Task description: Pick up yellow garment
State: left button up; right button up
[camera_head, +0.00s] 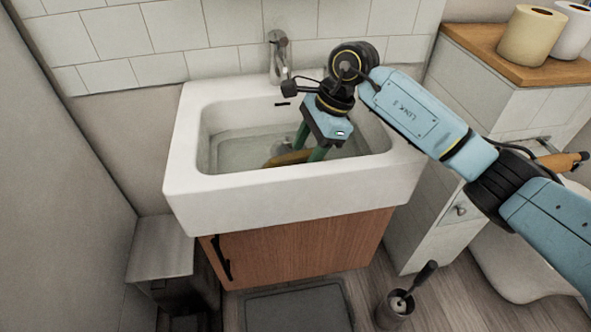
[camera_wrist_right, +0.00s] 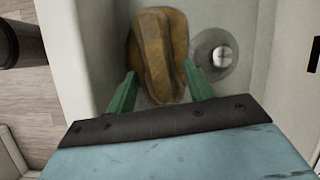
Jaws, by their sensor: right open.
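The yellow garment (camera_wrist_right: 160,55) is a folded, mustard-coloured bundle lying in the white sink (camera_head: 186,185). In the head view only a part of the garment (camera_head: 287,158) shows, behind my right gripper. My right gripper (camera_head: 309,150) reaches down into the basin from above. In the right wrist view its green fingers (camera_wrist_right: 160,90) are open, one on each side of the garment's near end. I cannot tell whether they touch it. My left gripper is not in view.
A faucet (camera_head: 278,55) rises at the sink's back edge. The drain (camera_wrist_right: 222,57) lies beside the garment. A cabinet (camera_head: 475,105) with paper rolls (camera_head: 531,36) stands at right. A toilet brush holder (camera_head: 394,308) and a step bin (camera_head: 160,248) stand on the floor.

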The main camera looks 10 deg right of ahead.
grip_shut()
jog(key=shift+r, duration=0.2)
